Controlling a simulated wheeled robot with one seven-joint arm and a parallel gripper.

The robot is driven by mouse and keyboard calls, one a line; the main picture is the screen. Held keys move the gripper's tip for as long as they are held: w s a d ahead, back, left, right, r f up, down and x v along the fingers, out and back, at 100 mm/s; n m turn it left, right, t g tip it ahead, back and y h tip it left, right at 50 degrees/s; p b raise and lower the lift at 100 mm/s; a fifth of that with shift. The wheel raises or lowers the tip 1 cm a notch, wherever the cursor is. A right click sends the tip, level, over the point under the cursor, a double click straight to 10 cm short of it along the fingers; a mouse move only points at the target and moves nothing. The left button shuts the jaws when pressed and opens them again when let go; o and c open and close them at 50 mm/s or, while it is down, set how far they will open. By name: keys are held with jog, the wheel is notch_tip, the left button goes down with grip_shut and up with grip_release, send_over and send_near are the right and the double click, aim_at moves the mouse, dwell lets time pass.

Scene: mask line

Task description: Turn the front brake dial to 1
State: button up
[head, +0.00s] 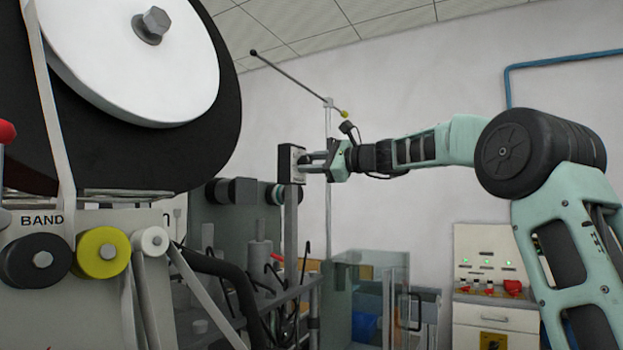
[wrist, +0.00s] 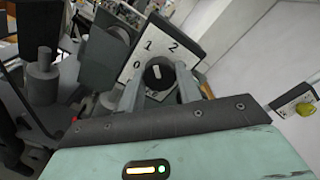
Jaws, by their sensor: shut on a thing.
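The brake dial is a dark knob (wrist: 153,80) with a white mark, on a pale plate (wrist: 160,43) printed with 0, 1 and 2 in the wrist view. The white mark stands near upright in that view, roughly between 1 and 2; its exact setting is hard to read. My gripper (wrist: 160,88) has a finger on each side of the knob and is shut on it. In the head view my gripper (head: 308,162) reaches left to the dial's dark box (head: 291,164) on a post. The dial face is turned away from clear sight there.
A large machine with a white reel (head: 140,60) and a yellow roller (head: 103,252) fills the left. A thin rod (head: 290,77) slants above the gripper. A clear-walled cabinet (head: 370,295) and a control panel (head: 488,265) stand below and behind the arm.

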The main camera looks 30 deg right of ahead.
jog(key=shift+f+n+b, duration=0.15)
jog(key=shift+n+b, duration=0.8)
jog(key=shift+n, duration=0.15)
jog(key=o, duration=1)
jog(key=b+v, duration=0.6)
jog(key=v, duration=1.1)
jog(key=shift+s, duration=0.2)
jog(key=shift+d, duration=0.15)
